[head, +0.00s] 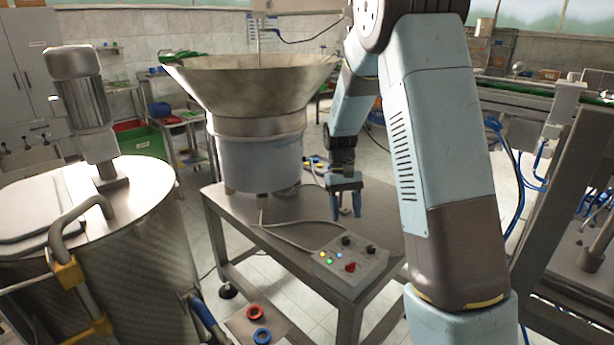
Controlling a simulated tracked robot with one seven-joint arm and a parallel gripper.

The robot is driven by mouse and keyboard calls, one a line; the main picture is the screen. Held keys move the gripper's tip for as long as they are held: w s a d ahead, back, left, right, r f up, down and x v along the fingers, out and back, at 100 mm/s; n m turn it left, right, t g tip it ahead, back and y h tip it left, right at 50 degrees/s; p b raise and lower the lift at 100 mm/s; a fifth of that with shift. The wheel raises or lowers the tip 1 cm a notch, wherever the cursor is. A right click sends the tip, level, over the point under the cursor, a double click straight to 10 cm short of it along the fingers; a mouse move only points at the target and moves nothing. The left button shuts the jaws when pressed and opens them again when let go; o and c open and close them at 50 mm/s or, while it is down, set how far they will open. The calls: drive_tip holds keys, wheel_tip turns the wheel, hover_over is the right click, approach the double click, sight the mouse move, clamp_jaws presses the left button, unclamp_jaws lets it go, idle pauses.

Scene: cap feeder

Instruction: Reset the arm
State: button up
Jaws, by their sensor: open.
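My arm (437,150), light blue and grey, rises at the right of the head view and bends over at the top, then hangs down toward the feeder table. My gripper (347,212) hangs at its end with its blue fingers pointing down. It is open, and I see nothing between the fingers. It is above or beside the metal table (318,262), near the control box; the exact height is hard to tell. The cap feeder (258,110), a wide metal bowl on a pale cylinder, stands on the table to the left of my gripper.
A control box (350,262) with several coloured buttons lies on the table's front corner. A large metal tank (130,250) with a motor (80,95) fills the left. A conveyor frame (575,200) stands at the right. A small panel (270,330) with red and blue rings is at the bottom.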

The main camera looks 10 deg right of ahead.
drive_tip(key=s+r+t, duration=0.5)
drive_tip(key=s+r, duration=0.6)
drive_tip(key=r, duration=0.5)
drive_tip(key=s+r+t, duration=0.2)
drive_tip(key=s+r, duration=0.1)
drive_tip(key=s, duration=0.4)
drive_tip(key=s+d+r+m+t, duration=0.1)
drive_tip(key=s+r+t, duration=0.2)
drive_tip(key=s, duration=0.5)
drive_tip(key=shift+s, duration=0.3)
